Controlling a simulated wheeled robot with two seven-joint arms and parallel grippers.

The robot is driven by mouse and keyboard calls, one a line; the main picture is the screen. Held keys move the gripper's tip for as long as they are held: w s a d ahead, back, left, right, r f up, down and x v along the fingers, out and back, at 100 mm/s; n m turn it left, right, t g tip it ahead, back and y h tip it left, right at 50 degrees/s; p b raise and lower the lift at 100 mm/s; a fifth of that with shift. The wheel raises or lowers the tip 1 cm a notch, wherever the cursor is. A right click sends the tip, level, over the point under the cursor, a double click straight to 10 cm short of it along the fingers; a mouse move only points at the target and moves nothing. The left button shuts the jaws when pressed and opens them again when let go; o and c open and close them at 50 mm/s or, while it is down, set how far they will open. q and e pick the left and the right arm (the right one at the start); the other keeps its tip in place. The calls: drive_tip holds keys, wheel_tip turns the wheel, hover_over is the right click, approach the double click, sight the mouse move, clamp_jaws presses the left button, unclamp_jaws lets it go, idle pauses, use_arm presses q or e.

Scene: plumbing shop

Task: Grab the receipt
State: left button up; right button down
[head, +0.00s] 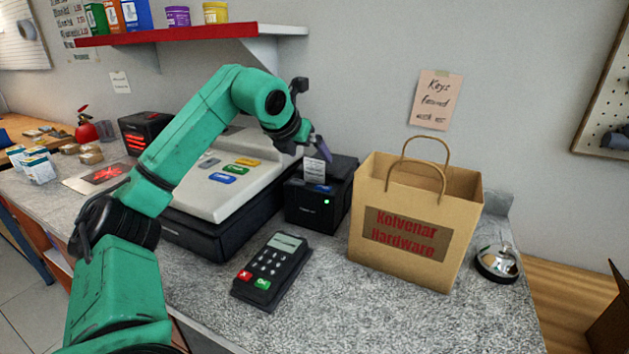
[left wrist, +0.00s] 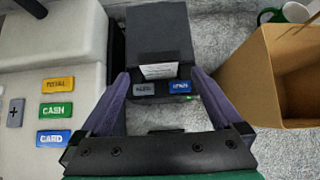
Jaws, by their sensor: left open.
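The receipt (head: 315,170) is a small white printed slip standing up from the top of the black receipt printer (head: 318,214). It also shows in the left wrist view (left wrist: 159,71), where the printer (left wrist: 160,32) has a grey and a blue button in front of the slip. My left gripper (head: 319,149) is above the printer, close to the top of the receipt in the head view. In the left wrist view its two purple fingers (left wrist: 161,84) are spread to either side of the printer's front, with nothing between them gripped. My right gripper is in neither view.
The cash register (head: 215,200) stands left of the printer. A paper bag (head: 415,215) stands close on its right, with a bell (head: 497,262) beyond. A card terminal (head: 271,270) lies in front. A red shelf (head: 185,34) hangs above.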

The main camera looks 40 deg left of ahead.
sight(314, 161)
use_arm(q)
drive_tip(key=p+x, duration=0.1)
drive_tip(key=x, duration=0.4)
drive_tip(key=shift+a, duration=0.1)
drive_tip(key=shift+w+a+f, duration=0.1)
drive_tip(key=shift+w+f, duration=0.15)
drive_tip(key=shift+f, duration=0.05)
drive_tip(key=shift+s+r, duration=0.1)
drive_tip(key=c, duration=1.2)
drive_tip(key=shift+c, duration=0.4)
